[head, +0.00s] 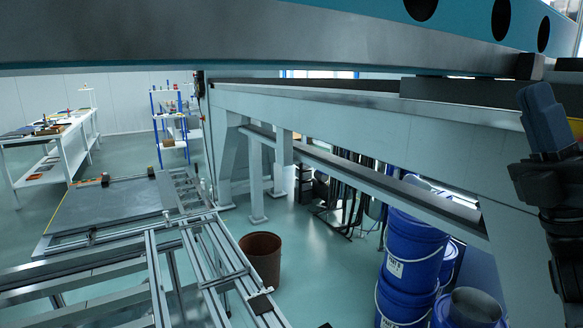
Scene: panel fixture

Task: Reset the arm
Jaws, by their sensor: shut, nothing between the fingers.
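A dark jointed part of my own arm (548,185) stands at the right edge of the head view, with a blue-grey block at its top. It is cut off by the picture's edge. I cannot make out any gripper fingertips in this view. The arm part shows in front of the long grey beam of the fixture (400,118); I cannot tell whether they touch.
A teal and grey beam (300,35) crosses the top. Blue drums (412,255) stand stacked at lower right. A brown bin (262,262) stands on open floor. Metal rails (160,275), a grey platform (105,210), a white workbench (60,145) and a blue-framed shelf (170,120) are left.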

